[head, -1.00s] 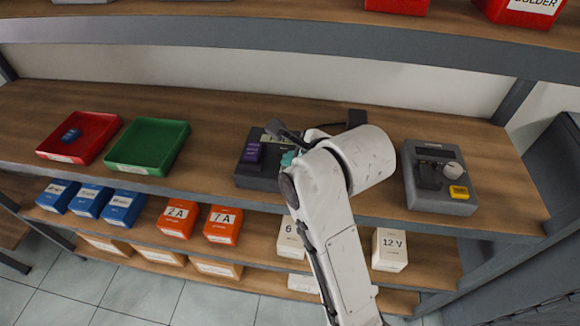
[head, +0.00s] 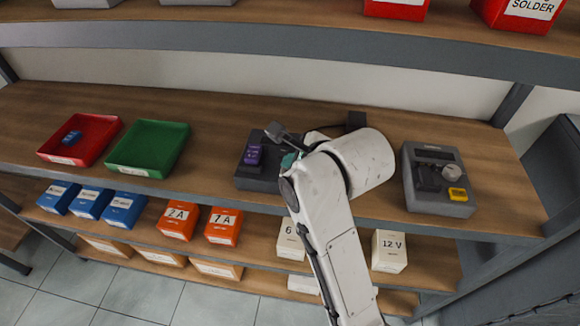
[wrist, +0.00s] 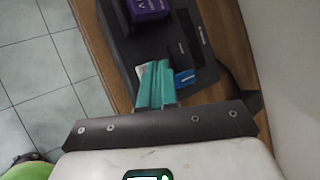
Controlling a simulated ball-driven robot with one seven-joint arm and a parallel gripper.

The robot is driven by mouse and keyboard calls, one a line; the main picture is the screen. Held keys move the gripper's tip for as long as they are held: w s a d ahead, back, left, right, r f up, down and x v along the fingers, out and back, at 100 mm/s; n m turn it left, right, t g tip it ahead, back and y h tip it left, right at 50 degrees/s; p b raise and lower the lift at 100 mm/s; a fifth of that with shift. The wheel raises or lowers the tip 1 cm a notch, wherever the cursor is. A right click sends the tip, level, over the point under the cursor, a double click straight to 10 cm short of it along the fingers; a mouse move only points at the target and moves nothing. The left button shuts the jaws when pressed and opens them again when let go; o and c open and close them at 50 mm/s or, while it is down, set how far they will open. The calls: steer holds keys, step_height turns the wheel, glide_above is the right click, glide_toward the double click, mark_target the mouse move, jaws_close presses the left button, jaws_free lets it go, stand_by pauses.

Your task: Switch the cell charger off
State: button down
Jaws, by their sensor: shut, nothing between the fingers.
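The cell charger (head: 262,184) is a dark grey box on the middle shelf, with a purple cell (head: 252,156) standing in it. In the wrist view the charger (wrist: 192,28) lies ahead of my gripper, with the purple cell (wrist: 148,8) at the top edge. My gripper (wrist: 154,66) has teal fingers, shut and empty, over the near end of the charger. It also shows in the head view (head: 290,160), partly behind my arm. A small blue part (wrist: 185,77) sits right beside the fingers. I cannot tell whether the fingers touch the charger, and its switch is not clearly seen.
A grey unit with a knob and yellow button (head: 457,194) stands to the right. An upper shelf edge (head: 250,36) runs above.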

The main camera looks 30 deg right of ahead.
steer(key=shift+r, duration=0.1)
step_height(320, 180, up, 6)
steer(key=p, duration=0.5)
steer(key=shift+p, duration=0.35)
